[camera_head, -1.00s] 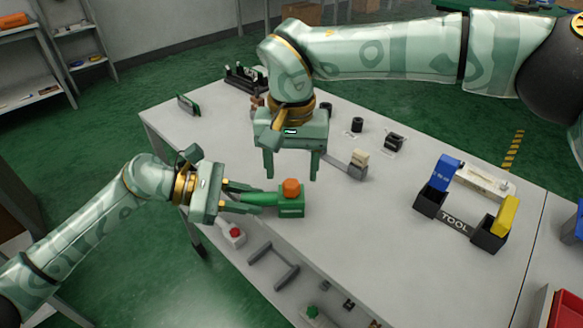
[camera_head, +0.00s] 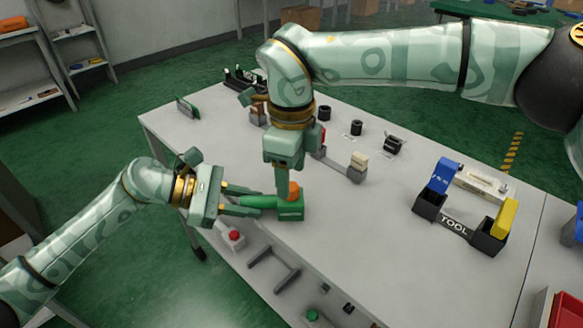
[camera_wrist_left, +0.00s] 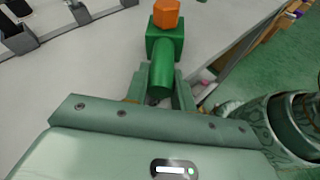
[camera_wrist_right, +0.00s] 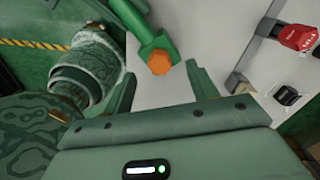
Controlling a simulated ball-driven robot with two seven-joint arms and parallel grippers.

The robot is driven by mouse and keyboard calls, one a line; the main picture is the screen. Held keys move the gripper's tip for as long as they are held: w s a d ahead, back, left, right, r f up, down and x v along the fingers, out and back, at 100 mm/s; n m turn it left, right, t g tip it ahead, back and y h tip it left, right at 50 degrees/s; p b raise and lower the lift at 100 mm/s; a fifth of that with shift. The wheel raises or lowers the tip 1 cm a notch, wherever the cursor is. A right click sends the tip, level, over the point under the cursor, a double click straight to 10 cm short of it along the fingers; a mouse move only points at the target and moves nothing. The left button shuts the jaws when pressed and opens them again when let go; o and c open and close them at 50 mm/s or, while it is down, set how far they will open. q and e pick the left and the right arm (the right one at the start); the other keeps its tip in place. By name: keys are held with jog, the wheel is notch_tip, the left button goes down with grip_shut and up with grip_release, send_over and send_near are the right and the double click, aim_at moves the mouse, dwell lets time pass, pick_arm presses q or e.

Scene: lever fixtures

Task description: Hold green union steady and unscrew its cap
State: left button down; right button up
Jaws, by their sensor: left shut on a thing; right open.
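The green union (camera_head: 291,212) has a square body, a long green handle and an orange hexagonal cap (camera_head: 295,190) on top. It is at the table's near edge. My left gripper (camera_head: 243,205) is shut on the union's handle; the left wrist view shows the handle (camera_wrist_left: 161,74) between the fingers and the cap (camera_wrist_left: 166,14) beyond. My right gripper (camera_head: 284,191) points down over the union, open. In the right wrist view the cap (camera_wrist_right: 159,62) lies between the two fingertips, with visible gaps on both sides. In the head view one finger partly hides the cap.
A black tool holder (camera_head: 455,226) with blue and yellow items stands on the right of the table. A grey lever fixture (camera_head: 350,170) with a pale knob is behind the union. Small black parts (camera_head: 356,128) stand further back. The table's middle right is clear.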

aim_at(292, 186)
jog(key=shift+m, duration=0.8)
jog(key=shift+f, duration=0.15)
jog(key=shift+f, duration=1.35)
jog(key=c, duration=1.2)
jog(key=n, duration=0.5)
jog(key=shift+c, duration=0.3)
jog(key=n, duration=0.3)
jog(key=shift+r, duration=0.15)
